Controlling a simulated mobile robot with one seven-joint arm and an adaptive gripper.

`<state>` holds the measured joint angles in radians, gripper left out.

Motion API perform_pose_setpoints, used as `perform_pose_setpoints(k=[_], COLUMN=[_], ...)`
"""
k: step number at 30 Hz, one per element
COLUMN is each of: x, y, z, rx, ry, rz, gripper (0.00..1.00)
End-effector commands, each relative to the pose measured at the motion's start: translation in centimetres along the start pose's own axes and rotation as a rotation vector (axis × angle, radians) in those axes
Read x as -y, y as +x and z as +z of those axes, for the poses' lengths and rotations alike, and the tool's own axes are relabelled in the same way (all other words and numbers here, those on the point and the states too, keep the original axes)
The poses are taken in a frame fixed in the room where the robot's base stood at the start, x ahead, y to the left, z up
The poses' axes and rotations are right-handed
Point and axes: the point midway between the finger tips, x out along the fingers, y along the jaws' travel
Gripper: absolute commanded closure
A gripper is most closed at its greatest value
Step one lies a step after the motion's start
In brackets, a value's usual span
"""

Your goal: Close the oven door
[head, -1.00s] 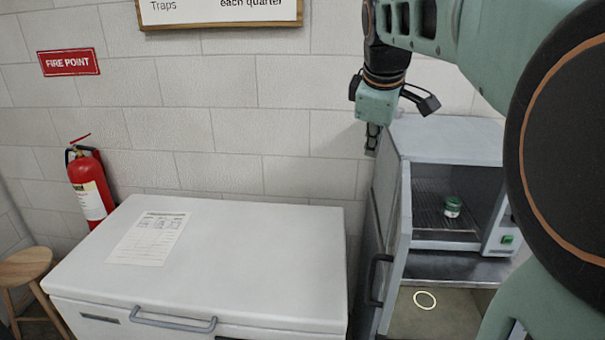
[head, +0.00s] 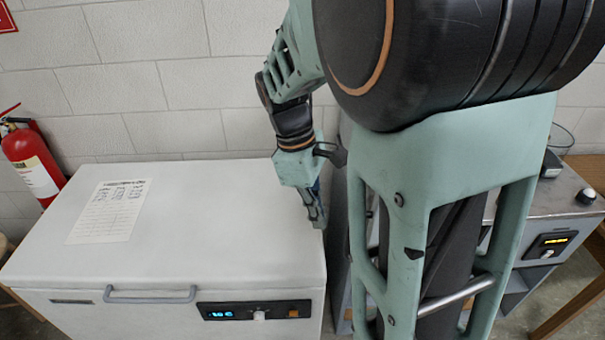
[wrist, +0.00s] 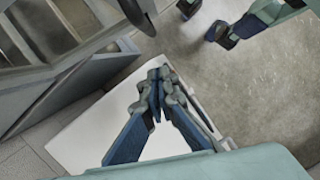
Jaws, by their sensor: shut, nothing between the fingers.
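The oven shows in part at the upper left of the wrist view, where its open front and inner racks (wrist: 60,30) are seen. A grey panel (wrist: 65,90) beside that opening looks like the oven door, standing open. In the head view my arm hides most of the oven and door. My gripper (head: 318,222) points down near the right edge of the white chest, left of the oven side. Its fingers (wrist: 158,75) are together and empty in the wrist view. I cannot tell whether they touch the door.
A white chest (head: 210,215) with a paper sheet (head: 108,210) on its lid stands left of my gripper. A fire extinguisher (head: 32,165) is at the far left. A unit with an orange display (head: 550,245) is at the right. Bare floor (wrist: 245,85) shows in the wrist view.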

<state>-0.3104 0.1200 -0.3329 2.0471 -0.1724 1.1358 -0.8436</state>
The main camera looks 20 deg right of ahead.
Motion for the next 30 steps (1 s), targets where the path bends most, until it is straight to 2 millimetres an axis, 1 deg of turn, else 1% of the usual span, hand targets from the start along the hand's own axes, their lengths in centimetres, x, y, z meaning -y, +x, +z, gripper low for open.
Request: perform_pose_setpoints(k=[1, 2, 4, 9, 13, 26, 30], x=[0.1, 0.0, 0.0, 0.0, 0.0, -0.1, -0.1], y=[1.0, 0.7, 0.9, 1.4, 1.6, 1.6, 1.8], z=[0.1, 0.8, 1.9, 3.4, 3.8, 4.0, 4.4], rx=[0.004, 0.0, -0.001, -0.001, -0.002, -0.002, -0.002], ry=[0.0, 0.002, 0.002, 0.0, -0.001, -0.002, -0.008], rz=[-0.004, -0.001, 0.0, 0.001, 0.001, 0.001, 0.002], gripper=[1.0, 1.0, 1.0, 1.0, 1.0, 1.0, 1.0])
